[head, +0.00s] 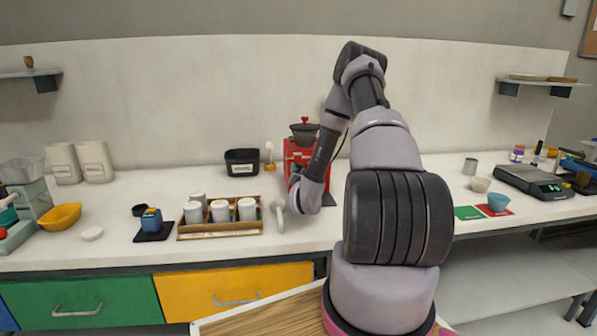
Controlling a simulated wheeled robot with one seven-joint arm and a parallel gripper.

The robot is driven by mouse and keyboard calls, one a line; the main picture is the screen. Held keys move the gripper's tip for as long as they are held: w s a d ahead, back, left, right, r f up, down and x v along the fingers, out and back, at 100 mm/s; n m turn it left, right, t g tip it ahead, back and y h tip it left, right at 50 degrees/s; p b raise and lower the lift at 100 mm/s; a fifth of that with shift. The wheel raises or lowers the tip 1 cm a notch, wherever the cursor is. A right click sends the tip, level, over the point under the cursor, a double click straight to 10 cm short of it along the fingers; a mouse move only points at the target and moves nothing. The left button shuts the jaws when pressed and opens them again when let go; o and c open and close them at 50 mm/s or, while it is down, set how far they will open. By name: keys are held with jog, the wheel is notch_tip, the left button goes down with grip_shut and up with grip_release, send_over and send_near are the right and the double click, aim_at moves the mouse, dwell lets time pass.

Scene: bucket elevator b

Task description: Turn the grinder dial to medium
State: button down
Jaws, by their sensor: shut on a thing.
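The red grinder (296,154), with a dark hopper and a red knob on top, stands at the back of the white counter. My arm covers its right and lower front. My gripper (293,182) is at the grinder's lower front, mostly hidden behind my grey wrist. It is shut on what appears to be the grinder dial. The dial and the fingertips are hidden, so I cannot read the dial's setting.
A wooden caddy (214,234) with several white canisters stands left of the grinder. A curved pale handle-like object (278,212) is close beside my wrist. A black bin (241,168) stands behind.

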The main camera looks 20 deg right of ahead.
jog(key=n, duration=0.5)
jog(key=shift+f+n, duration=0.1)
jog(key=shift+n, duration=0.2)
jog(key=shift+d+n, duration=0.1)
jog(key=shift+n, duration=2)
jog(key=c, duration=0.7)
grip_release()
jog(key=shift+c, duration=0.2)
jog(key=shift+s, duration=0.15)
jog(key=v, duration=1)
jog(key=shift+s+f, duration=0.15)
jog(key=shift+s, duration=0.2)
